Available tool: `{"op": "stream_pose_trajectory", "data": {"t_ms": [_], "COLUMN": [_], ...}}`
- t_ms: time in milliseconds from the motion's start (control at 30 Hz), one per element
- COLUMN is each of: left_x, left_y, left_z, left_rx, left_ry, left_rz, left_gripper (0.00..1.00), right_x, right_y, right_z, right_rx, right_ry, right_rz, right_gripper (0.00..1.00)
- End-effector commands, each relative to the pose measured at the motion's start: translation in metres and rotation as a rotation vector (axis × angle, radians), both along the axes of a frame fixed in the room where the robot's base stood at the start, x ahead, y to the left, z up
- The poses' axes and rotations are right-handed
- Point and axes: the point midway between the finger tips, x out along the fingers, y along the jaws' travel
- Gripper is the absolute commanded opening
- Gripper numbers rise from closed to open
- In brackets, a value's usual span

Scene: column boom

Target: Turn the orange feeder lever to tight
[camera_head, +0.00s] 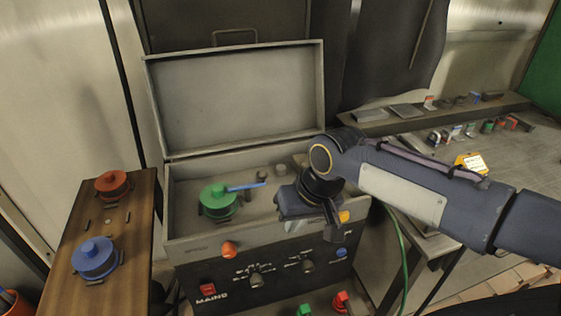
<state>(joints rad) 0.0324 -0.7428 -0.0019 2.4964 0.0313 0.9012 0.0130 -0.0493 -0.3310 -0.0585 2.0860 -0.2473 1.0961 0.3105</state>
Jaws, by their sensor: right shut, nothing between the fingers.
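An open grey case (238,241) stands in the middle with its lid raised. A round orange knob (229,249) sits on its front edge, left of centre. A small orange-yellow piece (344,216) shows right beside my right gripper's fingers. I cannot tell which of these is the feeder lever, or whether the second piece touches the fingers. My right gripper (333,233) points down over the case's front right part, shut and empty. The gripper and wrist hide that part of the case. No tight marking is readable. My left gripper is not in view.
Inside the case are a green spool (217,200) and a blue handle (246,186). A wooden table (117,237) at left holds a red spool (111,184) and a blue spool (95,257). A bench (520,168) with small parts stands at right. A green cable (404,262) hangs beside the case.

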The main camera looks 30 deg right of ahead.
Motion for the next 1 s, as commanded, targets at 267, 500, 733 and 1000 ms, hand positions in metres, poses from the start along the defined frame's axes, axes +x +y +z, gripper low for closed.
{"op": "stream_pose_trajectory", "data": {"t_ms": [267, 500, 733, 1000], "left_x": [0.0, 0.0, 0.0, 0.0], "left_y": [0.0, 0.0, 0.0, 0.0], "left_z": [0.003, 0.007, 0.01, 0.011], "left_rx": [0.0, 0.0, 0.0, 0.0], "left_ry": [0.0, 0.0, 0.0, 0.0], "left_rz": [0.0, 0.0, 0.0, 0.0], "left_gripper": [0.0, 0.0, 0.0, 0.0], "right_x": [0.052, 0.132, 0.207, 0.235], "right_y": [-0.028, -0.059, -0.071, -0.072], "right_z": [0.012, 0.021, 0.025, 0.026], "right_rx": [-0.112, -0.327, -0.575, -0.685], "right_ry": [0.097, 0.189, 0.192, 0.163], "right_rz": [-0.102, -0.287, -0.506, -0.611], "right_gripper": [0.0, 0.0, 0.0, 0.0]}}
